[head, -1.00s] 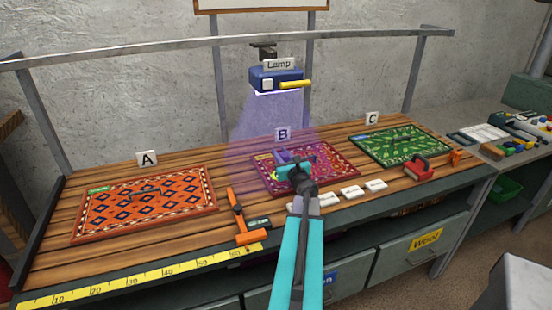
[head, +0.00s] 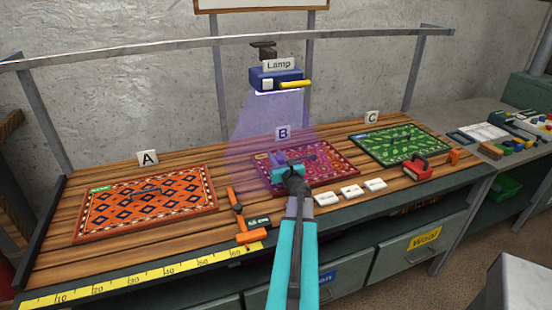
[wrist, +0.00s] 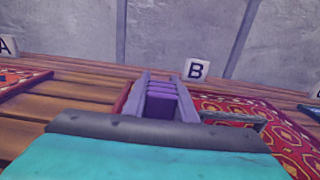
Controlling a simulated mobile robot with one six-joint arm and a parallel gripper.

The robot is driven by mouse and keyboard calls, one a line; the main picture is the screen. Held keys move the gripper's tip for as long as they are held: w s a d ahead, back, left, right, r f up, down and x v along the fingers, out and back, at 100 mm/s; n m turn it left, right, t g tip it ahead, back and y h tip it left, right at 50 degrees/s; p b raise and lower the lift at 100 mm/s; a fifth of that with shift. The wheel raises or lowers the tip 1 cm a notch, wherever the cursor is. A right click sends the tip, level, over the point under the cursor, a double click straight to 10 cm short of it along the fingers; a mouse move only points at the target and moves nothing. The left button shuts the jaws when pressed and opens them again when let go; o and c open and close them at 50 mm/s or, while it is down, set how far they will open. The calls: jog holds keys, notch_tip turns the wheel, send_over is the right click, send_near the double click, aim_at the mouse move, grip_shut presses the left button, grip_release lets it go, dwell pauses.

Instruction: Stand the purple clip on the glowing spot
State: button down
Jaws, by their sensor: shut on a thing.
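My gripper (head: 283,163) is over the left part of rug B (head: 335,178), under the lamp's violet light. It is shut on the purple clip (wrist: 161,102), which shows between the two fingers in the wrist view. In the head view the clip (head: 279,157) is a small purple patch at the fingertips. I cannot tell whether the clip touches the rug. The glowing spot cannot be made out; my gripper and arm cover part of the rug.
The blue lamp (head: 276,79) with a yellow handle hangs above. Orange rug A (head: 147,203) lies left and green rug C (head: 400,146) right. An orange clamp-like tool (head: 236,203), white labelled blocks (head: 351,191) and a red tool (head: 418,169) are near the front edge.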

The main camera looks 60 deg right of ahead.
jog(key=shift+f, duration=0.45)
jog(key=shift+f, duration=0.15)
jog(key=c, duration=1.5)
grip_release()
jog(key=shift+o, duration=0.2)
jog(key=shift+r, duration=0.2)
jog(key=shift+b+v, duration=1.65)
jog(key=shift+v, duration=3.95)
jog(key=shift+s+a, duration=0.25)
jog(key=shift+s, duration=0.05)
